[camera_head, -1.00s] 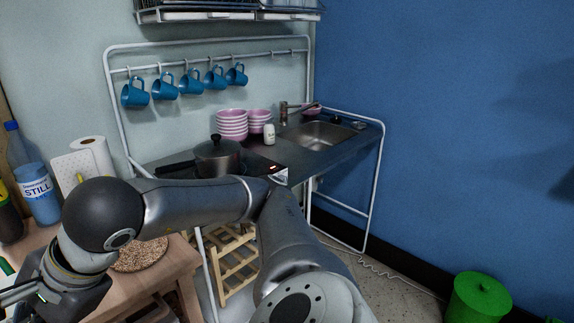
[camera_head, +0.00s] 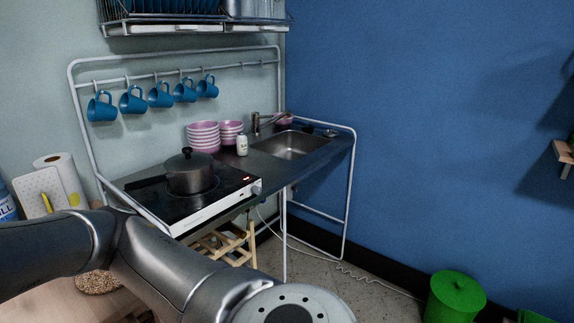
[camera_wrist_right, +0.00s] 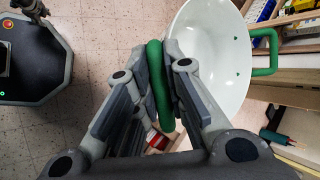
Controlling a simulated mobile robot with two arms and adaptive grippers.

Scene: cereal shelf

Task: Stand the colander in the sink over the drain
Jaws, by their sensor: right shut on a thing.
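The colander (camera_wrist_right: 216,50) is a white bowl with green handles, seen in the right wrist view. My right gripper (camera_wrist_right: 158,65) is shut on its near green handle; the other handle (camera_wrist_right: 268,52) sticks out at the right, free. The colander hangs off the floor, and its far edge is cut off by the frame. The sink (camera_head: 291,145) is a grey metal basin at the right end of the counter in the head view, with the tap (camera_head: 262,121) behind its left side. The basin looks empty; its drain cannot be made out. My left gripper is not in view.
A dark pot (camera_head: 190,173) stands on the hob (camera_head: 205,205). Pink bowls (camera_head: 203,136) and a white jar (camera_head: 242,146) stand left of the sink. Blue mugs (camera_head: 133,100) hang above. A green bin (camera_head: 455,297) stands on the floor at right.

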